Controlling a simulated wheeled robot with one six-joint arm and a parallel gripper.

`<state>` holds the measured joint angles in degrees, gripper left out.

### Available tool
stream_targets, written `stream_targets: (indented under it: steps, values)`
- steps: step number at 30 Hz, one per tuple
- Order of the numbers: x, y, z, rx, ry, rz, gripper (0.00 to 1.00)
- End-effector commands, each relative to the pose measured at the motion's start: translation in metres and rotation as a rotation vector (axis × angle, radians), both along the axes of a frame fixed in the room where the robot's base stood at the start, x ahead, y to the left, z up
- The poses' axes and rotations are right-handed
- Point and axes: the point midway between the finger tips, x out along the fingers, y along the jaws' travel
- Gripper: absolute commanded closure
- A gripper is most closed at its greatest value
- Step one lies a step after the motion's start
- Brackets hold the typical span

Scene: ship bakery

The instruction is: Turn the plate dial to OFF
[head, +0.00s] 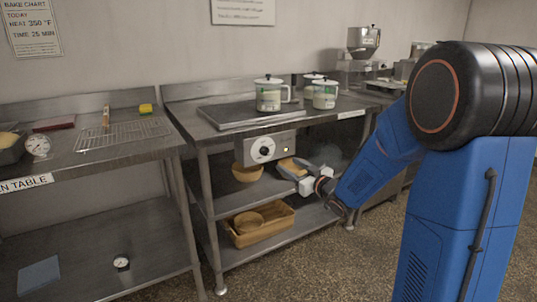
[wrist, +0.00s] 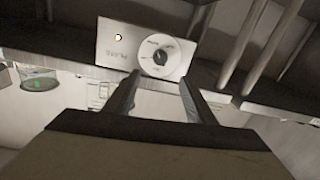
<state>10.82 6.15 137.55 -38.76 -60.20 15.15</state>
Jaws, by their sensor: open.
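The plate dial (head: 264,151) is a black knob on a round white face, set in a pale control panel (head: 249,153) under the front edge of the middle table.
A dark flat plate (head: 235,116) lies on the table above the panel, with several lidded pots such as this one (head: 268,94) on and beside it. A wooden bowl (head: 247,173) sits on the shelf below. A wooden tray (head: 258,235) is lower down.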

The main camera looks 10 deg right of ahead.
Motion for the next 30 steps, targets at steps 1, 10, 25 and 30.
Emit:
stream_targets:
  steps: [1, 10, 25, 30]
  values:
    - [0.009, 0.005, 0.0, 0.0, -0.001, 0.003, 0.5]
    - [0.058, 0.024, 0.0, -0.001, -0.001, 0.001, 0.5]
    - [0.126, 0.051, 0.0, -0.001, 0.0, 0.0, 0.5]
    - [0.133, 0.054, 0.0, 0.0, 0.001, 0.0, 0.5]
